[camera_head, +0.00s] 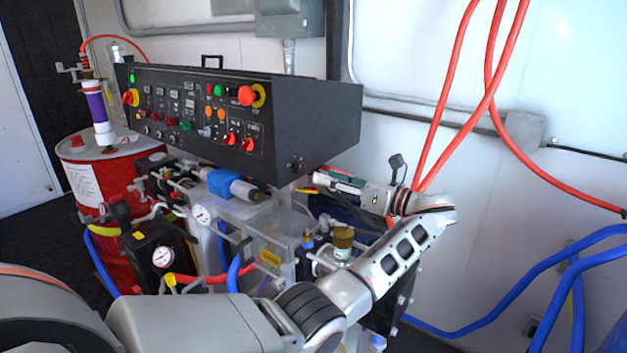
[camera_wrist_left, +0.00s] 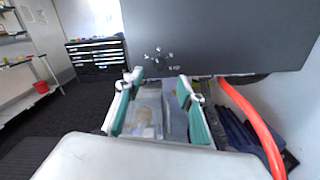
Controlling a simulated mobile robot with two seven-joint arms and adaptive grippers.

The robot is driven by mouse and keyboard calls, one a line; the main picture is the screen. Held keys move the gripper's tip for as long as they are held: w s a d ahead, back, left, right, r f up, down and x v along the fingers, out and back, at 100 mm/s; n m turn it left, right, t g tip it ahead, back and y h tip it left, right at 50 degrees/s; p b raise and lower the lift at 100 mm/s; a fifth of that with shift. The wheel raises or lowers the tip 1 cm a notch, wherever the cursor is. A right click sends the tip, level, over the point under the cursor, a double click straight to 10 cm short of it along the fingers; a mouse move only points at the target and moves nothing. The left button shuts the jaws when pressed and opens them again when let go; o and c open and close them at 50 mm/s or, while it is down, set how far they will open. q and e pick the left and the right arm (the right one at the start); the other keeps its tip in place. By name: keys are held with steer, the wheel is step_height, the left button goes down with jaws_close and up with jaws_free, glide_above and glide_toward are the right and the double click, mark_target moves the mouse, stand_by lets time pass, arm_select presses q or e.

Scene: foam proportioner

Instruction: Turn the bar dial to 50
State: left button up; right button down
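A small dark dial (camera_head: 296,165) sits on the right side face of the black control box, and I take it to be the bar dial. It also shows in the left wrist view (camera_wrist_left: 158,58) with white markings around it, too small to read. My left gripper (camera_head: 322,184) is just below and right of the dial, pointing left toward the machine. In the left wrist view the left gripper's teal-padded fingers (camera_wrist_left: 160,88) are apart with nothing between them, and the dial is beyond their tips, not touched. My right gripper is not in view.
The black control box (camera_head: 330,120) overhangs valves, hoses and gauges, including a white gauge (camera_head: 202,215). A red drum (camera_head: 100,185) stands left. Red hoses (camera_head: 470,110) hang at right. In the left wrist view a black tool cabinet (camera_wrist_left: 97,58) stands far behind.

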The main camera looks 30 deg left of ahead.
mark_target(301, 168)
arm_select(q)
steer(key=a, duration=0.5)
steer(key=a+p, duration=0.1)
steer(key=a, duration=0.1)
steer(key=shift+w+a, duration=0.25)
steer(key=shift+a, duration=0.05)
jaws_close()
